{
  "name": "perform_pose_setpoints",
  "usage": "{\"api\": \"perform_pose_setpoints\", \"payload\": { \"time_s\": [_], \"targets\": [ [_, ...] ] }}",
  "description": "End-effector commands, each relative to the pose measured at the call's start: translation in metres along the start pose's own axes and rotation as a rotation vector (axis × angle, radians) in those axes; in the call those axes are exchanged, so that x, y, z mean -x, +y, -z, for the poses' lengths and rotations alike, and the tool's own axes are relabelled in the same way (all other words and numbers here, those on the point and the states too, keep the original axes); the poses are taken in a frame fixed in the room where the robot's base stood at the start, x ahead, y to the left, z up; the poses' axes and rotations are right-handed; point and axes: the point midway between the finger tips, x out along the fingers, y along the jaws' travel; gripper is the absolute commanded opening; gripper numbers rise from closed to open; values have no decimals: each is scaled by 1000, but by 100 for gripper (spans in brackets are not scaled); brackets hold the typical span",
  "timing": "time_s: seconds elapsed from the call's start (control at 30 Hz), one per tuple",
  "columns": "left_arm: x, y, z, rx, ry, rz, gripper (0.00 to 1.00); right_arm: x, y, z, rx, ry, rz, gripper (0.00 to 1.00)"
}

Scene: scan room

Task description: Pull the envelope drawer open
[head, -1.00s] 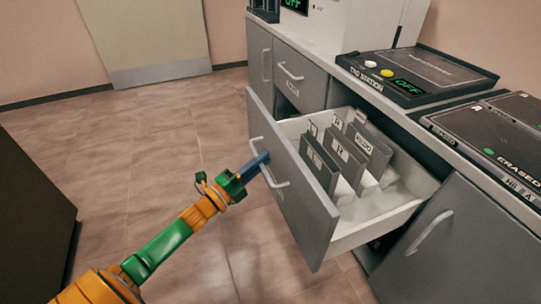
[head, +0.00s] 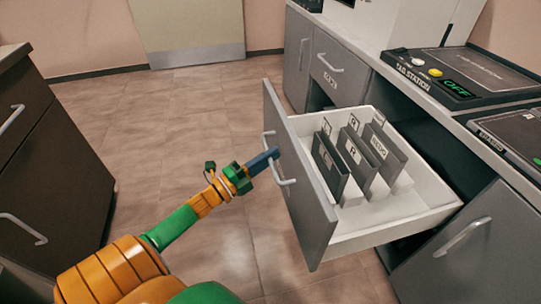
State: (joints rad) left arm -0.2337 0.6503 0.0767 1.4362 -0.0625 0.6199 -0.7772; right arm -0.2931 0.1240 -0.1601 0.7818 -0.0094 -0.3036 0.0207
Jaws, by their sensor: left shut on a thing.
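The envelope drawer (head: 296,181) stands pulled out from the grey cabinet, with its white inside showing. Several dark grey envelopes or folders (head: 356,157) with white labels stand in it, leaning a little. My left gripper (head: 272,158) is shut on the drawer's handle (head: 281,182), on the outer side of the grey front panel. The fingertips partly hide the handle. My right gripper is not in view.
A counter (head: 405,80) above holds the tag station (head: 465,75) and a dark device (head: 515,135) at the right. Other closed cabinet doors (head: 470,245) flank the drawer. A dark cabinet (head: 50,150) stands at the left. The tiled floor (head: 190,130) between is clear.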

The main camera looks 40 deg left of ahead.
Motion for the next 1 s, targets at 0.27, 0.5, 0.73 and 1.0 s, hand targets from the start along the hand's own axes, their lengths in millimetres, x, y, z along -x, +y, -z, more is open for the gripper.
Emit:
{"api": "perform_pose_setpoints", "payload": {
  "time_s": [0.27,0.5,0.73,1.0],
  "targets": [
    [0,0,0,0,-1,-1,36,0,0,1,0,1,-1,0],
    [0,0,0,0,0,0,45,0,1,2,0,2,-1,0],
    [26,0,0,1,-3,-5,45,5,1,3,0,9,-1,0],
    [70,0,0,0,-2,-3,45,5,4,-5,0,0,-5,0]
  ]
}}
